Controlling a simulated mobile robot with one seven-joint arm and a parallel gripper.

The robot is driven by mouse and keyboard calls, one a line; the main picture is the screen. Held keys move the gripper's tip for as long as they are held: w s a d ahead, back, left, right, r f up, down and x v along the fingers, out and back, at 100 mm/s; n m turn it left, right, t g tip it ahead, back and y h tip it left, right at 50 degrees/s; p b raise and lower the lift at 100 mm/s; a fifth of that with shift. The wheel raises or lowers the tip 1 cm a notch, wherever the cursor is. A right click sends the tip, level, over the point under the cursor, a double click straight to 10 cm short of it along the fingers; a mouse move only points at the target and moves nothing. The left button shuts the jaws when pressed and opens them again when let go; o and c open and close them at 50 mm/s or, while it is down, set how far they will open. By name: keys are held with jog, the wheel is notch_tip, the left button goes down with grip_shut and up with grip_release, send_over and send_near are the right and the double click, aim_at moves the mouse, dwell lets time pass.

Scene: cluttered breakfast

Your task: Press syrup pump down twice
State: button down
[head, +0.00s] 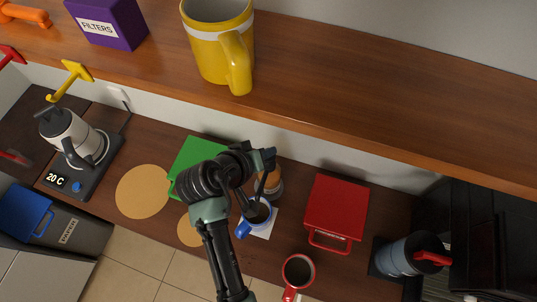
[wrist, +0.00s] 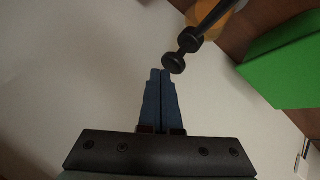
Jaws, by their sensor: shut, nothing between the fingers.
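The syrup pump (wrist: 188,40), a black stalk with round knobs, shows just above my fingertips in the wrist view. An amber bottle surface (wrist: 211,22) shows behind it. In the head view the syrup bottle (head: 274,187) stands on the counter, partly hidden by my arm. My gripper (head: 269,157) is above the bottle in the head view. In the wrist view, my gripper (wrist: 161,72) has its blue fingers shut together with nothing between them. The fingertips are close to the pump's end knob; I cannot tell whether they touch.
A blue mug (head: 243,229) stands beside the bottle on a white square. A green box (head: 196,152) is left, a red box (head: 337,205) right, and a red mug (head: 298,270) in front. A wooden shelf (head: 340,75) with a yellow mug (head: 215,50) overhangs behind.

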jog(key=shift+f+b, duration=0.75)
jog(key=shift+f, duration=0.7)
dwell(1.1)
jog(key=shift+s, duration=0.1)
jog(key=shift+r+p, duration=1.95)
jog(key=shift+r, duration=0.05)
jog(key=shift+r, duration=0.1)
notch_tip(320, 180, up, 6)
jog(key=p, duration=0.5)
jog(key=shift+p, duration=0.4)
dwell(1.2)
